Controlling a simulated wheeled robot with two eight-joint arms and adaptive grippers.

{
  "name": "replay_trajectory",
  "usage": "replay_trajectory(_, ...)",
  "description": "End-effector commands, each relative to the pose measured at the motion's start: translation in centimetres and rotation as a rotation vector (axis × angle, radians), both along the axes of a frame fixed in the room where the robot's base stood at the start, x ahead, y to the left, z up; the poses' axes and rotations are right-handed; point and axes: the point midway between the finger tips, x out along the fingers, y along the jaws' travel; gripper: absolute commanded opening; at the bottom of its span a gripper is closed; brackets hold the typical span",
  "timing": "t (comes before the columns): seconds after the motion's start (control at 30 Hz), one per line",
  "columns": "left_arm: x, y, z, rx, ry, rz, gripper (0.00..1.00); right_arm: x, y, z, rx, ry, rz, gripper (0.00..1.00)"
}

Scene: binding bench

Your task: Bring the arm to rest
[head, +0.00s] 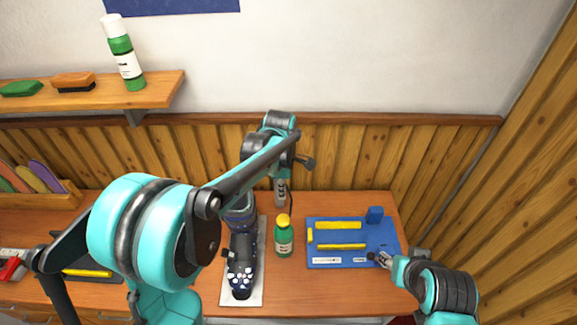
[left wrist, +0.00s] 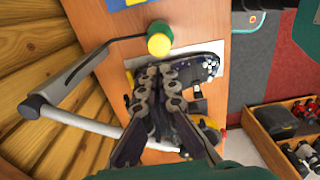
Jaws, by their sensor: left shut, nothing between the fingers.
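My left arm reaches across the head view from the left, and its gripper (head: 281,196) points down over the back of the bench, behind the green bottle. In the left wrist view its two fingers (left wrist: 158,72) are together, with nothing between them. They appear above the dark boot (left wrist: 205,72), beside the bottle's yellow cap (left wrist: 159,45). My right gripper (head: 381,259) is low over the front right part of the blue tray (head: 318,234). It is too small to tell whether its fingers are open or shut.
A dark boot (head: 241,265) rests on a white mat (head: 227,297). A green bottle with a yellow cap (head: 284,238) stands between boot and tray. The tray holds yellow bars and a blue block (head: 375,214). A shelf (head: 160,90) and wooden wall panels bound the bench.

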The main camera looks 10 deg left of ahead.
Motion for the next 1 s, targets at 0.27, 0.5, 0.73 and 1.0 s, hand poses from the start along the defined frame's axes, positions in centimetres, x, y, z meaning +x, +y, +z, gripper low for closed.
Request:
replay_trajectory(0.27,-0.7,0.2,-0.5,-0.001,-0.021,-0.058,0.0,0.0,0.0,-1.2,0.0,0.0,0.0,0.4)
replay_trajectory(0.5,-5.9,1.8,-3.7,0.035,-0.18,-0.506,0.0,0.0,0.0,-8.6,0.0,0.0,0.0,0.4)
replay_trajectory(0.73,-12.2,3.2,-9.2,0.189,-0.348,-1.049,0.0,0.0,0.0,-15.9,0.0,0.0,0.0,0.4)
replay_trajectory(1.0,-17.5,4.3,-16.4,0.447,-0.442,-1.551,0.0,0.0,0.0,-22.3,0.0,0.0,0.0,0.4)
